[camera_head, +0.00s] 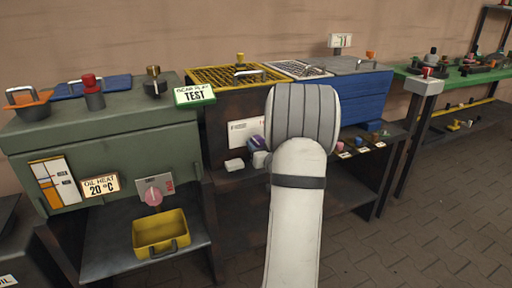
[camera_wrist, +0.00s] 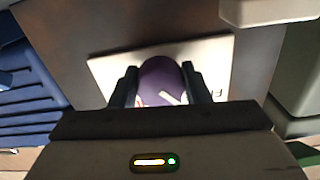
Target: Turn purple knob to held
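The purple knob (camera_wrist: 162,82) sits on a white plate (camera_wrist: 105,70) on a dark brown panel, seen in the wrist view. The knob carries a white mark, partly hidden, so its setting cannot be read. My gripper (camera_wrist: 162,88) has one finger on each side of the knob, and the knob fills the gap between them. In the head view the purple knob (camera_head: 256,141) shows just left of my wrist, with the white plate (camera_head: 240,132) behind it. My light gripper parts (camera_head: 248,162) are in front of the panel, and my arm hides the panel's right side.
A green oil heat unit (camera_head: 150,140) with a pink knob (camera_head: 153,196) and a yellow bin (camera_head: 160,232) stands left. A green TEST sign (camera_head: 194,95) is above the panel. A blue box (camera_head: 365,97) and a low shelf with several small knobs are right.

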